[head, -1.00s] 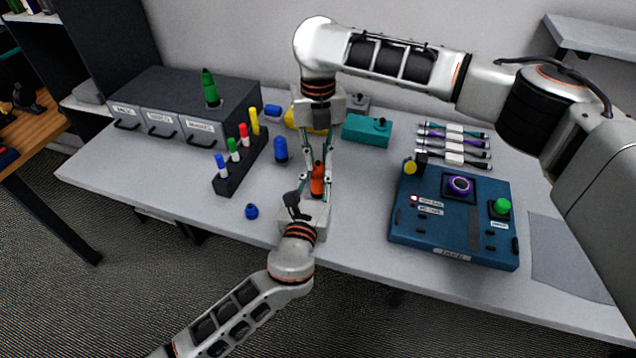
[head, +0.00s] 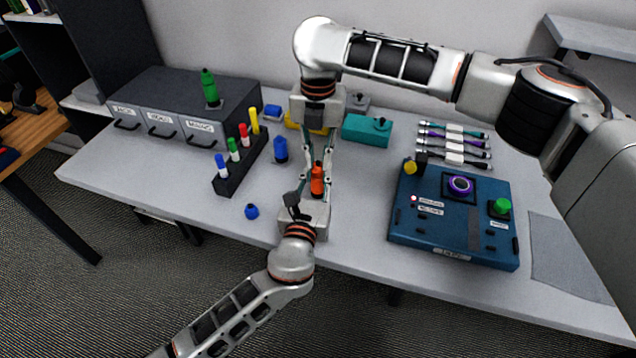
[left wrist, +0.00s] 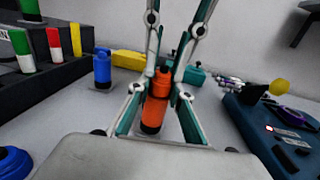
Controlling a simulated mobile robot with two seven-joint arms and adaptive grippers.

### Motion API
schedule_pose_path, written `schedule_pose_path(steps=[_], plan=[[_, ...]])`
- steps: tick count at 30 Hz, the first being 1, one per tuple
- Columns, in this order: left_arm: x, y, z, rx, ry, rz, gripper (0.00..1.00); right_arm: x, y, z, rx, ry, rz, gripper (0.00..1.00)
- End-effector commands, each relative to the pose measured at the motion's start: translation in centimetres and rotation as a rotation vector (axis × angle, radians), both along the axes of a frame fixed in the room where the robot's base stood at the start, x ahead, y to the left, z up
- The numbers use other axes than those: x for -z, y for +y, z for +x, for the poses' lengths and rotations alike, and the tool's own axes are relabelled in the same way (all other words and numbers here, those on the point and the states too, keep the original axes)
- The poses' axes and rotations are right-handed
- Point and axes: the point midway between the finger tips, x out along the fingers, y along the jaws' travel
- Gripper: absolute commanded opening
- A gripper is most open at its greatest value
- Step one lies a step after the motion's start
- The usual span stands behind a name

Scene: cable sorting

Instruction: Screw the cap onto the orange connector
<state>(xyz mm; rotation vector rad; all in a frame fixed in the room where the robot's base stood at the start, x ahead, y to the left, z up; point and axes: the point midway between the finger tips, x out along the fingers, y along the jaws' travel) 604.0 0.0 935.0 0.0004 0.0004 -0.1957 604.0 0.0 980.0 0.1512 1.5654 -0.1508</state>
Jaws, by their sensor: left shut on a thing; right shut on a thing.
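The orange connector (head: 317,186) stands upright near the table's front edge. It also shows in the left wrist view (left wrist: 153,115). My left gripper (head: 317,190) comes in from the front and is shut on the connector, one finger on each side. My right gripper (head: 318,165) reaches straight down from above, its fingertips closed at the connector's top, on the cap (left wrist: 161,80). The cap looks orange with a dark upper end and sits in line with the connector. The fingers hide part of the joint, so I cannot tell how tightly the two meet.
A blue connector (head: 280,150) and a small blue cap (head: 251,211) are to the left. A blue control box (head: 450,235) is at right, with a teal box (head: 367,131) behind.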

Motion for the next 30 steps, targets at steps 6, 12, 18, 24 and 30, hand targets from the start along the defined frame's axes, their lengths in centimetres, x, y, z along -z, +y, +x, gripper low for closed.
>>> schedule_pose_path(steps=[6, 12, 18, 24, 30], plan=[[0.04, 0.07, 0.01, -0.001, 0.001, 0.001, 0.0, 0.0, -0.1, 0.06, 0.001, -0.001, -0.002, 0.0], [0.05, 0.08, 0.02, -0.002, 0.001, 0.001, 0.0, 0.0, -0.12, 0.07, 0.001, -0.002, -0.002, 0.0], [0.05, 0.09, 0.02, -0.002, 0.001, 0.001, 0.0, 0.0, -0.13, 0.08, 0.001, -0.002, -0.002, 0.0], [0.05, 0.09, 0.02, -0.002, 0.001, 0.001, 0.0, 0.0, -0.12, 0.08, 0.0, -0.002, -0.002, 0.32], [0.04, 0.06, 0.01, -0.001, 0.0, 0.001, 0.0, 0.0, -0.06, 0.04, 0.0, -0.001, -0.001, 0.32]])
